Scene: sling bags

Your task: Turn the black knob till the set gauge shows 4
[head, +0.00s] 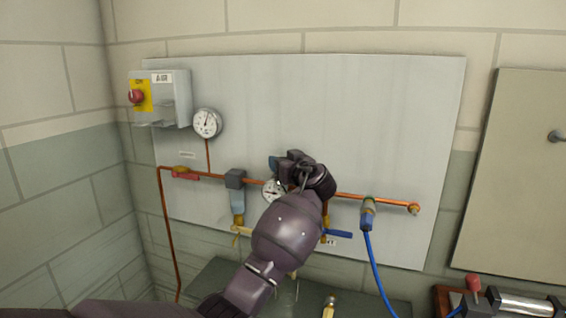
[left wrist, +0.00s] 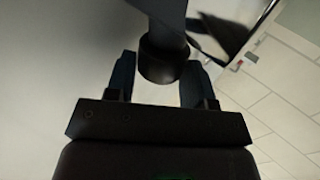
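A small white gauge (head: 271,190) sits on the copper pipe run, just left of my gripper and partly covered by it. Its needle is too small to read. A larger white gauge (head: 207,123) stands higher on the left, its needle pointing roughly up. My left gripper (head: 290,162) is at the panel, over the pipe just right of the small gauge. It hides the black knob in the head view. In the left wrist view, the dark round knob (left wrist: 162,63) lies between the two fingers (left wrist: 158,78). I cannot tell whether they press on it. My right gripper is out of view.
The grey panel (head: 400,110) carries a copper pipe, a filter bowl (head: 237,203), a blue-handled valve (head: 340,234) and a blue hose (head: 374,265). A switch box (head: 172,99) with a red knob is at upper left. The upper panel is clear.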

